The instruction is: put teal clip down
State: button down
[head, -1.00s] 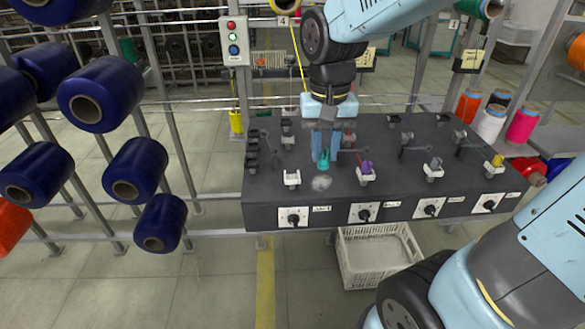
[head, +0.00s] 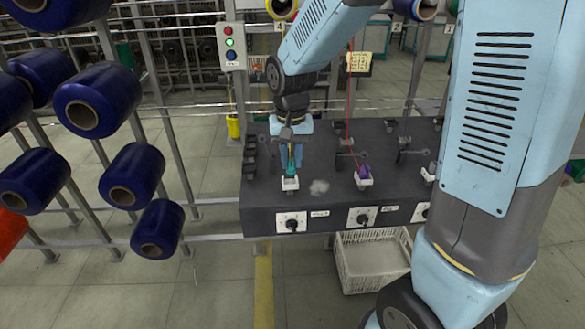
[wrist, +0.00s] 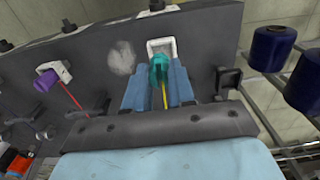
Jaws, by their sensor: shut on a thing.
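My gripper (head: 291,168) is shut on the teal clip (head: 290,172), over the left part of the dark machine top. The clip also shows between the blue fingers in the wrist view (wrist: 160,68). It is at the leftmost white holder (head: 290,184), whose rim shows just beyond it in the wrist view (wrist: 162,43). I cannot tell whether the clip rests in the holder or hangs just above it. A yellow strand lies between my fingers in the wrist view.
A purple clip (head: 362,174) sits in the white holder to the right, with a red thread rising near it. A grey fuzzy patch (head: 319,187) lies between the two holders. A white crate (head: 372,264) is below.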

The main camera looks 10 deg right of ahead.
aim_at(290, 168)
jog(key=shift+w+a+f, duration=0.15)
jog(key=shift+w+f, duration=0.25)
jog(key=shift+f, duration=1.6)
jog(key=shift+f, duration=0.1)
jog(key=c, duration=0.9)
grip_release()
jog(key=shift+c, duration=0.2)
